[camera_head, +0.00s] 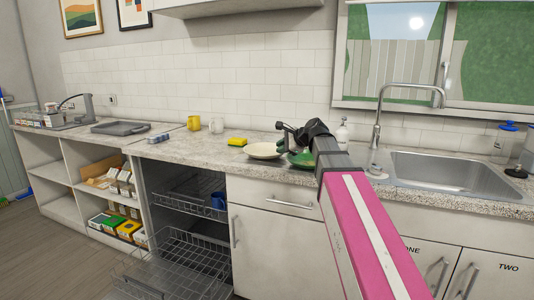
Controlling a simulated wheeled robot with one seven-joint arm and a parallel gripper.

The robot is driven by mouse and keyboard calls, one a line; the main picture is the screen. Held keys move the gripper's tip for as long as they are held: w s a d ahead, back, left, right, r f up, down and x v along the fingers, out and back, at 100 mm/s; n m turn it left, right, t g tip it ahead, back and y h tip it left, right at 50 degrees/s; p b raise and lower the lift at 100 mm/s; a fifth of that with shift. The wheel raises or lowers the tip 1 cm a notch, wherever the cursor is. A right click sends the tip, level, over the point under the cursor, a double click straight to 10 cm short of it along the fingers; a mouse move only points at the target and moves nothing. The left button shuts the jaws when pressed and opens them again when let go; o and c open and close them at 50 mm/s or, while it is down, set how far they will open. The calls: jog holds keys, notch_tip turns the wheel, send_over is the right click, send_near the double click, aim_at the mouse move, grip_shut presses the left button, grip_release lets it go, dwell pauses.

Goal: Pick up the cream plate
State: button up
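The cream plate (262,151) lies on the speckled counter (222,157), left of a green plate (301,160). My gripper (283,138) is above the counter near the right side of the cream plate, over the gap toward the green plate. I cannot tell whether it touches either plate. The gripper is dark and small in view, seen from behind along my pink arm, and its finger opening is unclear. The arm and gripper hide part of the green plate.
A yellow sponge (237,141), a yellow mug (193,122) and a white mug (216,125) stand left of the plates. The sink (450,171) with its tall faucet (377,118) is at the right. Below, a dishwasher rack (180,265) is pulled out.

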jog(key=shift+a+f, duration=0.2)
jog(key=shift+a, duration=0.05)
jog(key=x, duration=1)
jog(key=shift+w+r, duration=0.1)
jog(key=shift+w, duration=0.05)
grip_shut()
